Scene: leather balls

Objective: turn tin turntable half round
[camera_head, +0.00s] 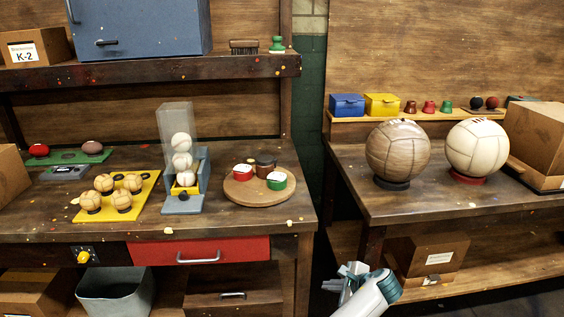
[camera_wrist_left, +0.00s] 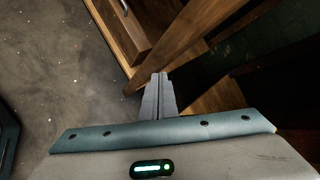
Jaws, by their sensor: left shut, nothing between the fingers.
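The turntable is a round tan wooden disc (camera_head: 247,194) on the left bench, near its right end. On it stand a red tin (camera_head: 242,176) with a white top at the left, a dark brown tin (camera_head: 265,167) at the back, and a green tin (camera_head: 277,183) with a white top at the right. My left gripper (camera_head: 347,272) is low in front of the gap between the benches, below and to the right of the turntable, apart from it. In the left wrist view its fingers (camera_wrist_left: 160,82) are shut together and empty. My right gripper is out of view.
Left of the turntable stands a clear ball dispenser (camera_head: 180,150) with white balls. A yellow tray (camera_head: 116,203) of tan balls lies farther left. A red drawer (camera_head: 200,250) is below. Two large balls (camera_head: 398,150) (camera_head: 476,147) stand on the right bench.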

